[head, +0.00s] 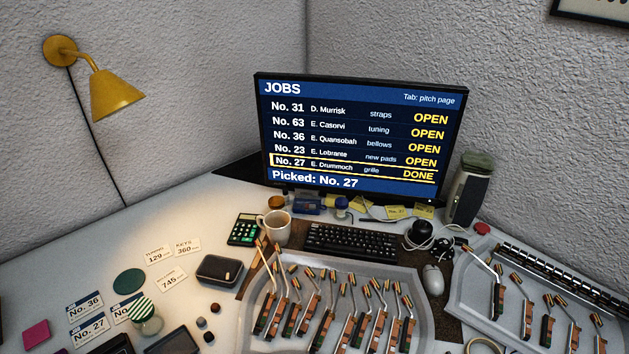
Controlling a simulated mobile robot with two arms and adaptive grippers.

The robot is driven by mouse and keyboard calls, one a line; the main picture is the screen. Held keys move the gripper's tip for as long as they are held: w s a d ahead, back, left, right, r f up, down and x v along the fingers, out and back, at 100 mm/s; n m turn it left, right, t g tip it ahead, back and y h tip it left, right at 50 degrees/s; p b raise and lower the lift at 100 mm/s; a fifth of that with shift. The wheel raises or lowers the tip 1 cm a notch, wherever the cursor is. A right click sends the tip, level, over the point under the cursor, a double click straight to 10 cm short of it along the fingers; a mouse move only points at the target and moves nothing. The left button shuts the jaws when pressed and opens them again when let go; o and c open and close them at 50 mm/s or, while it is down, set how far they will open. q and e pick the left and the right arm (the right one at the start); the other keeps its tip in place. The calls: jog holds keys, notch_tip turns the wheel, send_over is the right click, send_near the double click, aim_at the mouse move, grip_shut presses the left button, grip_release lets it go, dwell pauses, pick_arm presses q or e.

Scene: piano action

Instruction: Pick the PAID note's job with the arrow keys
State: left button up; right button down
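The monitor (360,140) shows a JOBS list with rows No. 31, 63, 36, 23 and 27. A yellow frame surrounds the bottom row, No. 27, E. Drummoch, grille, marked DONE; the other rows read OPEN. The line below says "Picked: No. 27". The black keyboard (350,241) lies below the screen; its arrow keys are too small to make out. Yellow sticky notes (396,212) are at the monitor's lower edge; their writing is too small to read, so I cannot tell which says PAID. Neither of my grippers is in view.
A mug (273,227) and a green calculator (243,229) stand left of the keyboard, a mouse (432,279) to its right. A grey tray (421,325) of piano-action parts fills the front. Number cards (85,306) and a striped-lid jar (146,318) are at left.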

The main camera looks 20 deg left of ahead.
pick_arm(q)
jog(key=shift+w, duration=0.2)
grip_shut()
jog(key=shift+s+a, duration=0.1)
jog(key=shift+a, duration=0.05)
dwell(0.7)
